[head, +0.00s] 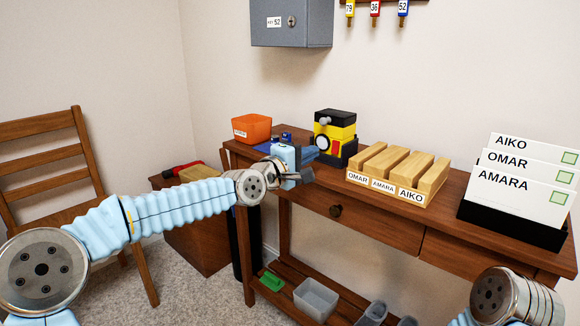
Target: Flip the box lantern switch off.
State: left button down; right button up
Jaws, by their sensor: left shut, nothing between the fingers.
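The box lantern (340,122) is a yellow and black block with a round, red-ringed face on its front. It stands upright on a dark base on the wooden hutch table (385,222). A small pale lever (324,121) shows near its top front, but it is too small to tell which way it is set. My left gripper (306,176) is shut and empty. It is just left of and in front of the lantern, near the table's front edge, and looks apart from it. My right gripper is out of view; only part of that arm shows at lower right.
An orange bin (252,128) stands left of the lantern. A slotted wooden block rack (398,175) and a black card holder (510,222) stand to the right. A grey wall box (291,24) hangs above. A chair (50,180) is at left; a grey bin (316,299) sits on the low shelf.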

pick_arm(q)
jog(key=b+v, duration=0.1)
jog(key=v, duration=0.5)
jog(key=shift+r, duration=0.3)
jog(key=s+d+f+m+g+y, duration=0.1)
jog(key=s+f+m+g, duration=0.15)
jog(key=f, duration=1.45)
jog(key=s+f+m+g+y, duration=0.1)
jog(key=s+f+g+y, duration=0.2)
jog(key=f, duration=1.5)
jog(key=s+a+f+m+g+y, duration=0.1)
jog(key=s+a+f+m+g, duration=0.1)
jog(key=s+f, duration=1)
jog(key=s+a+f+m+g+y, duration=0.1)
jog(key=s+a+f+m+g, duration=0.2)
jog(key=s+f, duration=0.9)
jog(key=s+a+g, duration=0.2)
jog(key=s+g, duration=0.1)
jog(key=shift+s+a+y+p, duration=0.25)
jog(key=shift+y+p, duration=0.05)
jog(key=shift+p, duration=0.1)
jog(key=shift+m+g, duration=0.25)
